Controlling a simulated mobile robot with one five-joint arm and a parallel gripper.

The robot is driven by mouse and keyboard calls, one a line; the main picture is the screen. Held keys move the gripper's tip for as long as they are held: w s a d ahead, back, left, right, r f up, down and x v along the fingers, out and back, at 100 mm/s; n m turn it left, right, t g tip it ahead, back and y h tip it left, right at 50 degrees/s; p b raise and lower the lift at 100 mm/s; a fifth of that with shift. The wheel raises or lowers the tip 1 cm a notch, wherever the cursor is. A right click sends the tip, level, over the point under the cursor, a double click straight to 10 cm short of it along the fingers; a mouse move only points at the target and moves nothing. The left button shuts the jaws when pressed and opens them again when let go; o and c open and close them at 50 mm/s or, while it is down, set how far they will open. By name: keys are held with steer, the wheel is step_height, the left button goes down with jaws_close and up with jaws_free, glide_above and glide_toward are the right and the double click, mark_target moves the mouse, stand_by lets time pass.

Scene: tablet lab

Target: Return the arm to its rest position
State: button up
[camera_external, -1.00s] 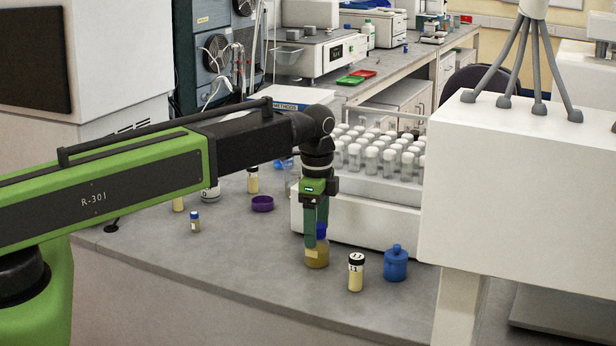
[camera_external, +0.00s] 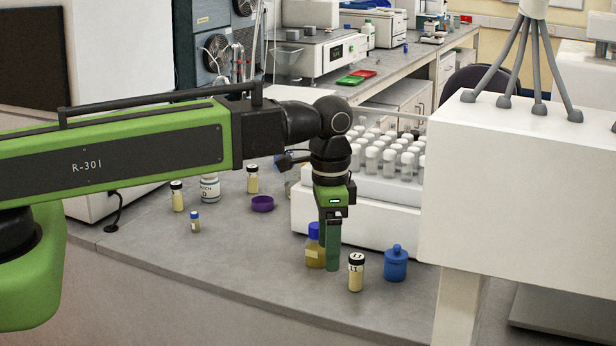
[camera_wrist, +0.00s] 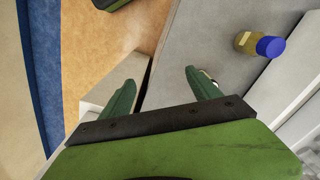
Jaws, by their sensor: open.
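My gripper (camera_external: 332,258) points down over the front part of the grey bench, in front of the white rack unit. In the wrist view its two green fingers (camera_wrist: 158,88) are spread apart with nothing between them. In the external view the fingers overlap, and they stand just right of an amber bottle with a blue cap (camera_external: 314,246). That bottle also shows in the wrist view (camera_wrist: 246,42), off to the right of the fingers and apart from them. My green and black arm reaches in from the left, stretched out over the bench.
A vial marked 11 (camera_external: 356,273) and a blue bottle (camera_external: 395,264) stand right of my gripper. The white rack unit (camera_external: 350,224) holds several capped tubes behind. A purple dish (camera_external: 262,204), a white jar (camera_external: 210,188) and small vials stand to the left. A white box (camera_external: 520,190) blocks the right.

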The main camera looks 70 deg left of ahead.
steer(key=s+d+n, duration=0.2)
steer(key=s+d, duration=0.2)
steer(key=d, duration=0.3)
steer(key=shift+s+d, duration=0.2)
steer(key=shift+d, duration=0.1)
